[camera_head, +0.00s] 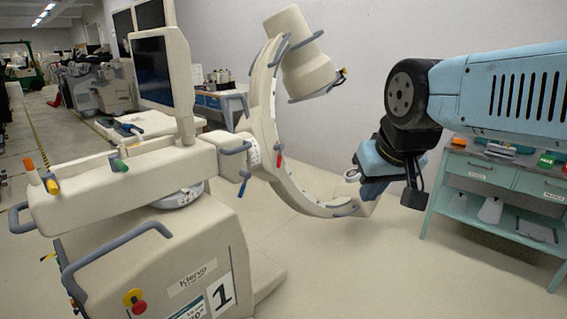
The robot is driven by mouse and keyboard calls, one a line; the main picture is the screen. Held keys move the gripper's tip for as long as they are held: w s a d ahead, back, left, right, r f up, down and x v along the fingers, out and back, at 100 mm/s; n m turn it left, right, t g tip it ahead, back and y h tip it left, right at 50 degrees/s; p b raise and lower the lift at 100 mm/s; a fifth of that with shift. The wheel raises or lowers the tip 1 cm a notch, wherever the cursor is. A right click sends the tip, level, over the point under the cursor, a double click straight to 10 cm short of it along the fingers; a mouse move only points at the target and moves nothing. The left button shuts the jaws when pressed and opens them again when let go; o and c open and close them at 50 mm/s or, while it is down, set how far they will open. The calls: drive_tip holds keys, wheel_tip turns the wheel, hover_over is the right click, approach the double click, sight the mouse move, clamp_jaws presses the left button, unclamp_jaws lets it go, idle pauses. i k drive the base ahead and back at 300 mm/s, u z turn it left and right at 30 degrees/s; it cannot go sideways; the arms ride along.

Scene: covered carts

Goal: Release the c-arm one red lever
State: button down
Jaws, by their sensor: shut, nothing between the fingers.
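The c-arm cart (150,250), marked with a large 1, stands at the left and centre, with its cream C-shaped arc (262,110) curving toward the right. A small red lever (278,153) hangs near the arc's mount, pointing roughly downward. My gripper (372,180) is at the end of my blue and black arm, right of the arc and of the red lever, clearly apart from the lever. It is shut and empty; its fingertips are hard to make out. The lower end of the arc passes close to it in the picture.
A blue lever (242,187) sits below the mount, and orange, green and yellow knobs are on the cart. A monitor (165,72) rises above it. A teal workbench (480,190) stands at the right. Floor between the cart and bench is clear.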

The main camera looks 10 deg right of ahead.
sight(279, 147)
drive_tip(key=u, duration=0.15)
drive_tip(key=i, duration=0.9)
drive_tip(key=z, duration=0.05)
